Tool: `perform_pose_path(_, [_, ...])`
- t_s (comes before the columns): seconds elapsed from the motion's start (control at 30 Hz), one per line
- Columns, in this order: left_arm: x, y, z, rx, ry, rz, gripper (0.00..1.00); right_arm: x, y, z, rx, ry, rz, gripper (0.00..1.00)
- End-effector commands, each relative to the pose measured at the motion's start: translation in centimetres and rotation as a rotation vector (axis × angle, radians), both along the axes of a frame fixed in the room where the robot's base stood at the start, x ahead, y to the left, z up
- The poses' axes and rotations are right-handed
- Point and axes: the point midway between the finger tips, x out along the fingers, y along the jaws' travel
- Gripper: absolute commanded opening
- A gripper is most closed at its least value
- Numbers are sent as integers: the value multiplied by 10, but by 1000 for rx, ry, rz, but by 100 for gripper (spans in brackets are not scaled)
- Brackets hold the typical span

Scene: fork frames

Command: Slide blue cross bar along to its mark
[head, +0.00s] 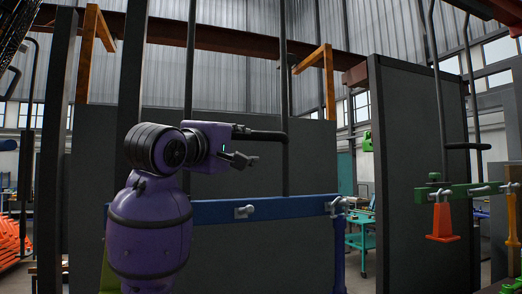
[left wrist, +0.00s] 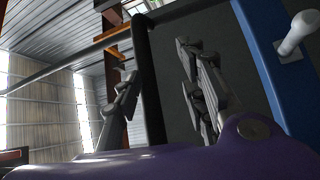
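In the left wrist view the blue bar (left wrist: 262,62) runs down the right side, with a knob (left wrist: 298,33). My left gripper (head: 262,148) is above the bar and apart from it, pointing right. Its fingers are spread in the left wrist view (left wrist: 160,88); a dark bar shows between them there, and I cannot tell whether they touch it. My right gripper is not in view. I cannot make out the mark for certain.
A dark vertical rod (head: 286,70) stands by the left fingertips. A blue upright (head: 339,255) is below the bar's right end. A teal cart (head: 361,241) stands behind.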

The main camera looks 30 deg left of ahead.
Motion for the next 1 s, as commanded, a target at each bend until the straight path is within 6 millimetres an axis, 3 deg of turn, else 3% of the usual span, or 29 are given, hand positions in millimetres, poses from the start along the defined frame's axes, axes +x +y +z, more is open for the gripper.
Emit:
perform_pose_path(0.1, [0,3,8,-16,-10,2,39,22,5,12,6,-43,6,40])
perform_pose_path(0.17, [7,3,9,-16,-10,1,39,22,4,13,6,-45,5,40])
perform_pose_path(0.43, [51,6,12,-14,-6,2,39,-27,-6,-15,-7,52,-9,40])
perform_pose_path(0.73, [72,7,17,-11,-12,2,39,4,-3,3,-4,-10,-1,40])
perform_pose_path(0.93, [72,7,16,-12,-11,2,39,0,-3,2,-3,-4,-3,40])
perform_pose_path(1.0, [72,7,16,-11,-10,2,31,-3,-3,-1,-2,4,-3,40])
